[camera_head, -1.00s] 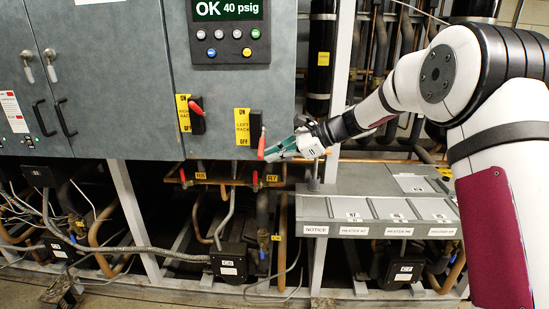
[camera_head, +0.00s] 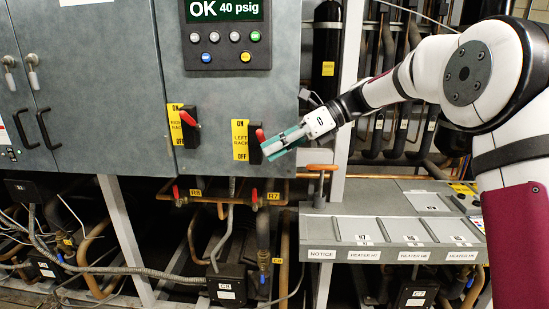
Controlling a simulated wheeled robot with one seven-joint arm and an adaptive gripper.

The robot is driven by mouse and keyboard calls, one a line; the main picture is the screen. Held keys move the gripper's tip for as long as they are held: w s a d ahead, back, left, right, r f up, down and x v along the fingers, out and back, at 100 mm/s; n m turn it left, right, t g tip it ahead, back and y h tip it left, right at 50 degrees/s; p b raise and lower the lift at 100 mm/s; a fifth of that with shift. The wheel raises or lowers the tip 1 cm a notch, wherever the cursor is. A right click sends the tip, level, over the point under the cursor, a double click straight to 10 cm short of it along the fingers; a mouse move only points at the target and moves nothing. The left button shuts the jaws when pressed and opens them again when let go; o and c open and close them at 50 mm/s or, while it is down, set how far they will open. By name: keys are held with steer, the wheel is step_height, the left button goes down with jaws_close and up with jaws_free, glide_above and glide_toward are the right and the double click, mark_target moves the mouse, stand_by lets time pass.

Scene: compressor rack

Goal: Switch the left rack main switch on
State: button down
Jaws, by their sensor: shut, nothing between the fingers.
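The left rack main switch is a black box beside a yellow ON/OFF plate (camera_head: 240,140) marked LEFT RACK, with ON at the top. Its red handle (camera_head: 260,135) points up, toward ON. My gripper (camera_head: 270,149), with green and grey fingers, is shut and empty. Its tips are just below and right of the red handle, in front of the switch's lower part. I cannot tell whether they touch it.
The right rack switch (camera_head: 189,123) is to the left, its red handle up. A display panel (camera_head: 226,30) with buttons is above. Below are red-handled valves (camera_head: 254,196), copper pipes and a grey heater box (camera_head: 370,230).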

steer(key=shift+w+r, duration=0.2)
steer(key=shift+r, duration=0.15)
steer(key=shift+r, duration=0.1)
stand_by(0.5)
